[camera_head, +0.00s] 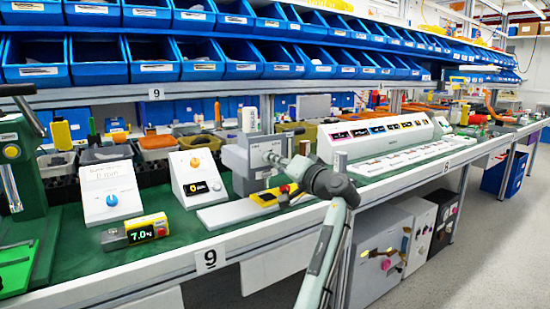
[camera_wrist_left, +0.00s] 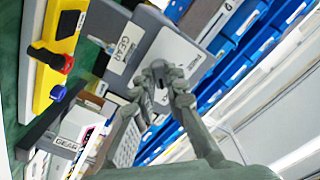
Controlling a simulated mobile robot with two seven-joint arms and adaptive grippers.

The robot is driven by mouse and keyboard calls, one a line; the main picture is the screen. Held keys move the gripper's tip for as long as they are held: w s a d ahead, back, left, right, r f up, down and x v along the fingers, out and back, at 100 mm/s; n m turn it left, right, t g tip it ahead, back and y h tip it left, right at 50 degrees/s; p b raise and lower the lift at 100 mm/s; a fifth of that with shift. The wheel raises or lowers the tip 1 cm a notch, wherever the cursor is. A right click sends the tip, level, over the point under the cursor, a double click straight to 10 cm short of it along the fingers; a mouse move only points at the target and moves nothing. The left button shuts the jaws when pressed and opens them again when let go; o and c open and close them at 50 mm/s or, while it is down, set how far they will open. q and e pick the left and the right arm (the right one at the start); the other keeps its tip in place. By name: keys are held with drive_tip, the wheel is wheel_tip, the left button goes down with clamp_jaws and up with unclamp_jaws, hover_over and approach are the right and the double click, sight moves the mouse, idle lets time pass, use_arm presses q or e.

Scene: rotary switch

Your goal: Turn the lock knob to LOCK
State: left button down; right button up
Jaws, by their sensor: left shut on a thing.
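A grey box (camera_head: 240,158) stands on the green bench top near the middle of the head view. My left gripper (camera_head: 280,160) reaches its right side from the front right, with its fingers closed there. In the left wrist view, the fingertips (camera_wrist_left: 160,75) meet in front of a grey panel (camera_wrist_left: 172,50) with a GEAR label. The gripper is shut on a small part that the fingers mostly hide; I take it to be the lock knob. I cannot read its pointer or any LOCK mark. My right gripper is not in view.
A white box with an orange knob (camera_head: 195,162), one with a blue knob (camera_head: 112,200) and a yellow 7.0 display (camera_head: 145,231) stand to the left. A yellow device (camera_head: 265,198) lies close below my gripper. A long white console (camera_head: 375,135) stands to the right. Blue bins line the back.

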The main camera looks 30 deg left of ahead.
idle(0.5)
use_arm(q)
drive_tip(key=c, duration=1.6)
unclamp_jaws()
drive_tip(key=shift+o, duration=0.2)
drive_tip(key=shift+d, duration=0.1)
drive_tip(key=v, duration=1.1)
drive_tip(key=shift+s+d, duration=0.15)
drive_tip(key=shift+d, duration=0.25)
drive_tip(key=shift+d, duration=0.1)
